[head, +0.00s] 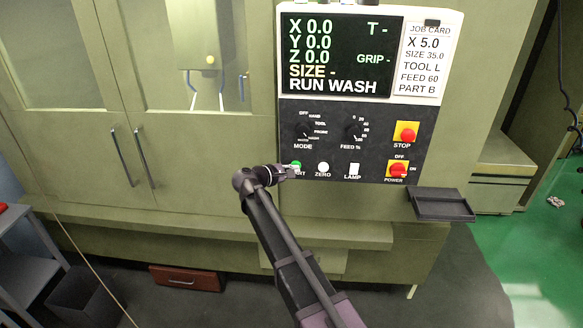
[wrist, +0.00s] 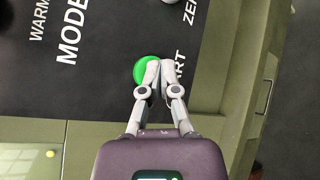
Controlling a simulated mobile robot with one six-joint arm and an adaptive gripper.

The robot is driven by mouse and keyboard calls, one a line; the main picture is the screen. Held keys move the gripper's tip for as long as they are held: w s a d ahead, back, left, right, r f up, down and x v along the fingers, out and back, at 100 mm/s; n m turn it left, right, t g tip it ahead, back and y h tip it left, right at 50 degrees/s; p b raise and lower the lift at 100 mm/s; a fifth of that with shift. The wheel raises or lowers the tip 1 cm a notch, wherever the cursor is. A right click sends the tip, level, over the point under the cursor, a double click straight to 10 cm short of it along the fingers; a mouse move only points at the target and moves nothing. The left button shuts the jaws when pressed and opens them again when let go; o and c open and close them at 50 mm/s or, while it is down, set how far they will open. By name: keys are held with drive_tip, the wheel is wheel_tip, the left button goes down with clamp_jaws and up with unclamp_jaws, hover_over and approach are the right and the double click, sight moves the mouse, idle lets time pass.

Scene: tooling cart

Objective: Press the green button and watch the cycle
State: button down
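The green button (head: 296,165) sits at the lower left of the machine's black control panel (head: 340,119), partly hidden behind my gripper (head: 292,171) in the head view. In the wrist view the green button (wrist: 146,70) is round and bright, and my gripper's fingertips (wrist: 153,75) overlap its lower right part. The fingers are closed together with nothing between them. I cannot tell whether the tips touch the button. The screen (head: 337,55) reads RUN WASH, with X, Y and Z at 0.0.
A white ZERO button (head: 323,168) and a LAMP switch (head: 354,169) are just right of the green button. A red STOP button (head: 405,134) and a red POWER switch (head: 397,170) are farther right. A dark tray (head: 441,205) juts out below. Cabinet doors with handles (head: 121,158) are left.

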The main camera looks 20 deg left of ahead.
drive_tip(key=shift+s+d+f, duration=0.15)
drive_tip(key=shift+s+f, duration=0.05)
drive_tip(key=shift+s, duration=0.55)
drive_tip(key=shift+s+d, duration=0.1)
drive_tip(key=shift+s, duration=0.05)
drive_tip(key=shift+s+d, duration=0.2)
drive_tip(key=shift+s, duration=0.55)
drive_tip(key=shift+s+d, duration=0.15)
drive_tip(key=shift+s, duration=0.65)
drive_tip(key=shift+s+d, duration=0.2)
drive_tip(key=shift+s, duration=0.55)
idle(4.8)
